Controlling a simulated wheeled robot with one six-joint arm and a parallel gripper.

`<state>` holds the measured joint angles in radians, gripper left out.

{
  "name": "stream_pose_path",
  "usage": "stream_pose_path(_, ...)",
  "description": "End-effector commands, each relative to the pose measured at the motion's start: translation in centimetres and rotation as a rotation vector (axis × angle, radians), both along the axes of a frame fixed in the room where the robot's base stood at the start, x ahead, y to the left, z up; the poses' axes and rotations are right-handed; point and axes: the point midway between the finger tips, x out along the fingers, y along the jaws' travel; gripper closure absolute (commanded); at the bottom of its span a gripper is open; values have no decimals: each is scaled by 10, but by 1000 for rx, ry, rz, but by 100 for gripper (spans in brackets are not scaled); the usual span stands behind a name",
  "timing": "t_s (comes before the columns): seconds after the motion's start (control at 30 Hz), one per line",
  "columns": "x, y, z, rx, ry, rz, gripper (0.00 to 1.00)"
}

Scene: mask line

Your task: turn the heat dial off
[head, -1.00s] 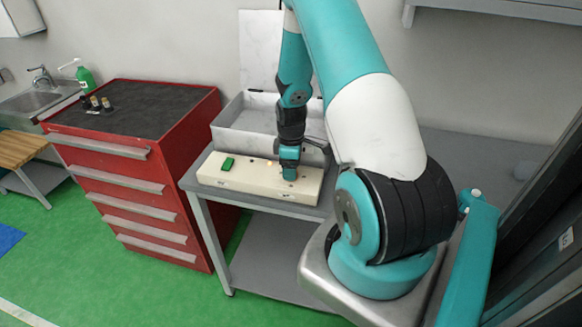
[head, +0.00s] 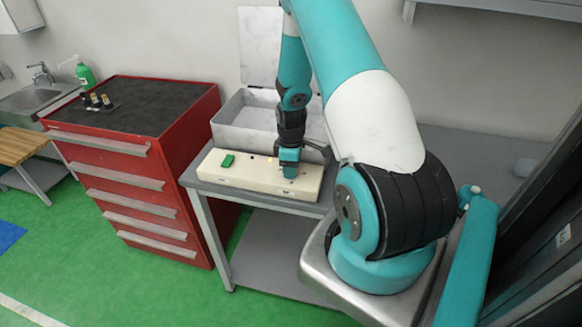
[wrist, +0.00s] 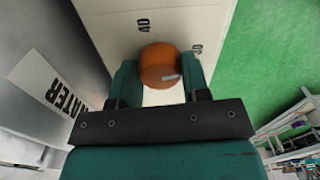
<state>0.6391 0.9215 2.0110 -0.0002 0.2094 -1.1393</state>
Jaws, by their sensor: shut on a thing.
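The heat dial is an orange-brown round knob (wrist: 160,66) with a small pale mark on its face, seen in the wrist view on a cream control box (head: 235,178). Printed numbers stand beside the dial, one reading 40. My gripper (head: 290,170) points down onto the box, right of its middle, in the head view. In the wrist view its two teal fingers (wrist: 160,82) are shut on the dial from both sides. In the head view the gripper hides the dial. A green rocker or button (head: 228,161) sits at the box's left end.
The box stands on a grey bench (head: 205,187). Behind it is an open grey metal container (head: 245,125), with WATER lettering (wrist: 52,90) near the box in the wrist view. A red drawer cabinet (head: 130,165) stands to the left.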

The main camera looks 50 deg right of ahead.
Motion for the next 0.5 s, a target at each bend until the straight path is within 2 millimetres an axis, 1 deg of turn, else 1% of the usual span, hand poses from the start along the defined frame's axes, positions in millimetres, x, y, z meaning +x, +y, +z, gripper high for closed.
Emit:
stream_pose_path(0.27, 0, 0, -1, -2, -1, -139, 81)
stream_pose_path(0.5, 0, 0, -1, -1, 0, -353, 81)
